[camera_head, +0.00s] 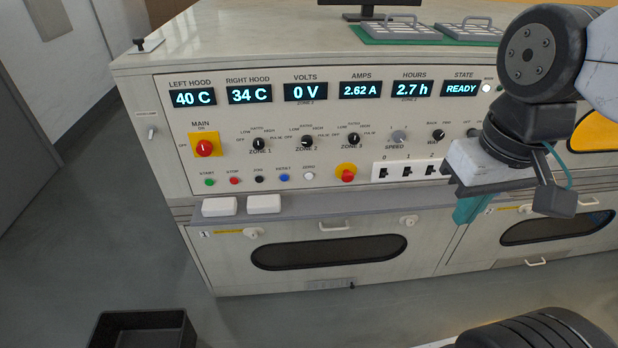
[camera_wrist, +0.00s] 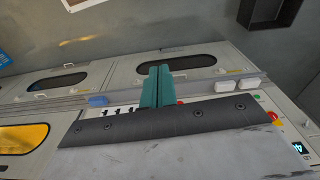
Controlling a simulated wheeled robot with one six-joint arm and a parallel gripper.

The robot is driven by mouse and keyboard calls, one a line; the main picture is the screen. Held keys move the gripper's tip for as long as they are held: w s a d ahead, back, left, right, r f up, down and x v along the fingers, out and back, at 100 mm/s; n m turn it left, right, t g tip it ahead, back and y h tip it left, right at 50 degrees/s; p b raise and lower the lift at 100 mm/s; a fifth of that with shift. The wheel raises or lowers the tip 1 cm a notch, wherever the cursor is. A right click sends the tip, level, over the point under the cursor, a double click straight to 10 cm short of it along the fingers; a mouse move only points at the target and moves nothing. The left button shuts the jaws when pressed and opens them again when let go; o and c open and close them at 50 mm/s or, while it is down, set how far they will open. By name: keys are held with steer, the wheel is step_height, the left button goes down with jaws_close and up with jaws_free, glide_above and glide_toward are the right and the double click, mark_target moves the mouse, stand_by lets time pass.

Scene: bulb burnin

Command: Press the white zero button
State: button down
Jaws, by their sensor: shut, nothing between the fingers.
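The white zero button (camera_head: 309,176) is the rightmost of a row of small buttons on the console panel, under the label ZERO, right of the blue button. It looks unobstructed in the head view. In the wrist view I cannot make it out behind my gripper body. My gripper (camera_head: 467,210) is at the right, in front of the panel's lower edge, well to the right of the button. Its teal fingers are together and empty; they also show in the wrist view (camera_wrist: 158,85).
Left of the zero button are the blue button (camera_head: 284,178), black button (camera_head: 259,179), red button (camera_head: 234,181) and green button (camera_head: 210,182). A red emergency knob (camera_head: 347,173) sits just right. A ledge (camera_head: 330,206) with two white blocks juts out below.

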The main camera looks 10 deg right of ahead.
steer(key=w+a+f+n+t, duration=0.1)
steer(key=w+f+n, duration=0.3)
steer(key=w+f, duration=0.55)
steer(key=w+a+f+n, duration=0.1)
steer(key=w+f+n, duration=0.4)
steer(key=f, duration=0.8)
steer(key=w+a+f+n+t, duration=0.1)
steer(key=w+f+n, duration=0.2)
steer(key=w+f, duration=0.7)
steer(key=w+a+f+n+t+y, duration=0.3)
steer(key=a+f+n, duration=0.1)
steer(key=a+f, duration=0.1)
steer(key=w+a+r+n+t+y, duration=0.4)
steer(key=w+a+r+n, duration=0.1)
steer(key=r, duration=0.1)
steer(key=shift+w+a+r, duration=0.15)
steer(key=shift+a+r, duration=0.05)
steer(key=shift+r, duration=0.1)
steer(key=shift+w, duration=0.1)
